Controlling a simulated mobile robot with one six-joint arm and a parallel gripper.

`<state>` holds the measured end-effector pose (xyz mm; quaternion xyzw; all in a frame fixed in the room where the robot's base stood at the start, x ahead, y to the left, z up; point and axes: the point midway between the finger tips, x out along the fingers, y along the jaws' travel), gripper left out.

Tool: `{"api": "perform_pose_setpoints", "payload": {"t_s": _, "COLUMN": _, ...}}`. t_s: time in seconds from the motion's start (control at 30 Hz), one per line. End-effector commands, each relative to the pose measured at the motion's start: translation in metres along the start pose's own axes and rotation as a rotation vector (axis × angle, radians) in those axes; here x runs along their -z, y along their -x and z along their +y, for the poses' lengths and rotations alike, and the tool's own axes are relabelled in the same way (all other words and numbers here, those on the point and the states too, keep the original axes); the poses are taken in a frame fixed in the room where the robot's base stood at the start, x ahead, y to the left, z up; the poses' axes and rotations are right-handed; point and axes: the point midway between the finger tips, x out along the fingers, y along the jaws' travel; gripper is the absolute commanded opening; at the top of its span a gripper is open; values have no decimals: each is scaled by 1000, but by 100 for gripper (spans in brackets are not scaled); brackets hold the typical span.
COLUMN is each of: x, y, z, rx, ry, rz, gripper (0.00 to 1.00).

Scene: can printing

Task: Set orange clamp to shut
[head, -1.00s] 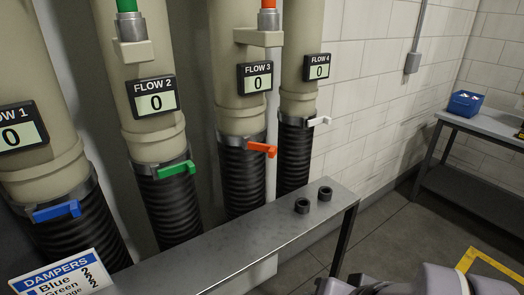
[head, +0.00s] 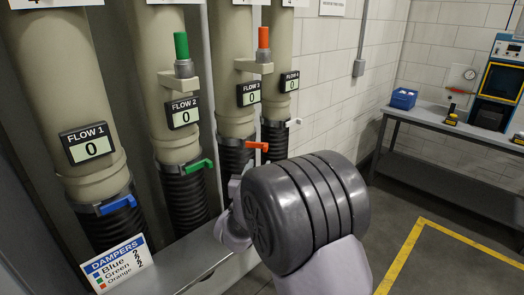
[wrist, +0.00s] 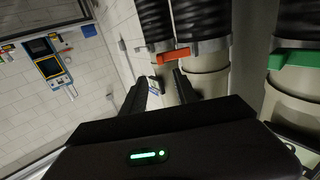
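The orange clamp (head: 257,145) is a lever on the metal collar between the FLOW 3 pipe and its black hose. In the head view its handle points sideways to the right. It also shows in the wrist view (wrist: 175,55), just beyond my fingertips, with no visible contact. My gripper (wrist: 160,80) is open, its two dark fingers apart and nothing seen held between them. In the head view my arm hides the gripper and covers the lower FLOW 3 hose. The FLOW 3 display (head: 254,95) reads 0.
Blue (head: 116,204), green (head: 198,166) and white (head: 293,122) clamps sit on the neighbouring pipes. A dampers sign (head: 117,264) stands by the metal bench (head: 186,263) in front. A side table (head: 440,130) with a blue bin (head: 403,98) stands right; open floor lies between.

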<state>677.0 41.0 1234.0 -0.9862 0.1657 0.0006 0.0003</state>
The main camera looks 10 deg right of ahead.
Motion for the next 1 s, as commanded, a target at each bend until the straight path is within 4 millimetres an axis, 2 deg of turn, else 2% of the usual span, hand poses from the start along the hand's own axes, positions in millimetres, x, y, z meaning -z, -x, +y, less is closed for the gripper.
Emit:
{"api": "perform_pose_setpoints", "payload": {"t_s": 0.1, "x": 0, "y": -37, "z": 1, "rx": -3, "ry": -1, "rz": 2, "gripper": 35}}
{"api": "perform_pose_setpoints", "payload": {"t_s": 0.2, "x": 0, "y": -64, "z": 1, "rx": -2, "ry": -1, "rz": 1, "gripper": 35}}
{"api": "perform_pose_setpoints", "payload": {"t_s": 0.4, "x": 0, "y": -95, "z": 0, "rx": 0, "ry": 0, "rz": -1, "gripper": 35}}
{"api": "perform_pose_setpoints", "payload": {"t_s": 0.77, "x": 0, "y": -101, "z": 0, "rx": 2, "ry": 0, "rz": 0, "gripper": 34}}
{"api": "perform_pose_setpoints", "payload": {"t_s": 0.93, "x": 1, "y": -101, "z": 0, "rx": 2, "ry": 0, "rz": 0, "gripper": 0}}
{"api": "perform_pose_setpoints", "payload": {"t_s": 1.0, "x": 1, "y": -101, "z": 0, "rx": 2, "ry": 0, "rz": 0, "gripper": 0}}
